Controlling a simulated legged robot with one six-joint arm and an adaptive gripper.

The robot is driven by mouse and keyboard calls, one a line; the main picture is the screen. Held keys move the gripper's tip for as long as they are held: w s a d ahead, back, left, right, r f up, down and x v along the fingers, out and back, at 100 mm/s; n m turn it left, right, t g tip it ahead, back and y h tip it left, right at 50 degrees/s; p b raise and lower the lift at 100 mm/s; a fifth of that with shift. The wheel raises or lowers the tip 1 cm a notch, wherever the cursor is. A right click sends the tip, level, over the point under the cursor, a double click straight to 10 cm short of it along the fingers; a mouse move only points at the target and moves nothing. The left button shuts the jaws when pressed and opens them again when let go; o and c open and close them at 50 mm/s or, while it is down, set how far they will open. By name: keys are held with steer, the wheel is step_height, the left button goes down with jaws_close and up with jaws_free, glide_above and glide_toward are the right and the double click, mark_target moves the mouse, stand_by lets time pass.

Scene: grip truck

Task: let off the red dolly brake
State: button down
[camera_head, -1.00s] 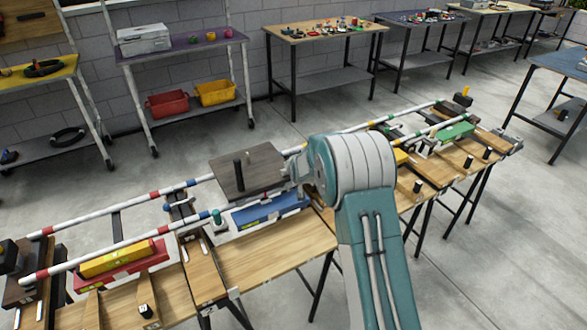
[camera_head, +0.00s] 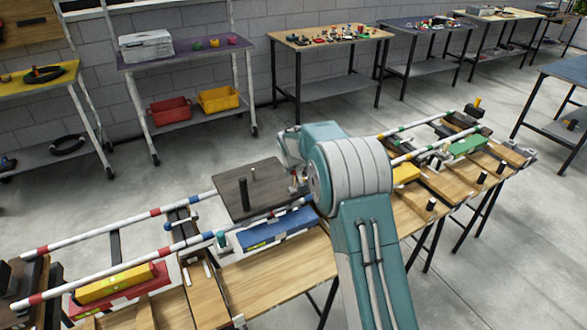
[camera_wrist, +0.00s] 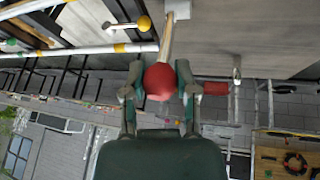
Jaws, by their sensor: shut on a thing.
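The dolly is a dark flat platform (camera_head: 236,190) with a black upright post, sitting across the striped rails in the head view. In the wrist view a red ball knob (camera_wrist: 160,82) sits on the end of a pale lever (camera_wrist: 167,38), which runs up to a white block at the edge of a grey-brown board. My gripper (camera_wrist: 160,85) is shut on the red knob, one finger on each side. In the head view my arm hides most of the gripper, beside the platform's right side.
A yellow ball (camera_wrist: 144,23) and a white rail (camera_wrist: 85,51) are close to my gripper's left. A blue block (camera_head: 278,230) lies below the platform. Open floor lies behind the rails.

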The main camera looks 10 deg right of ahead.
steer(key=shift+w, duration=0.25)
steer(key=shift+a+r+g, duration=0.1)
steer(key=shift+g, duration=0.2)
steer(key=shift+w+a+r, duration=0.1)
steer(key=shift+c, duration=1.9)
jaws_free()
steer(key=v, duration=1.1)
steer(key=shift+a+r, duration=0.25)
steer(key=shift+r, duration=0.05)
steer(key=shift+r, duration=0.1)
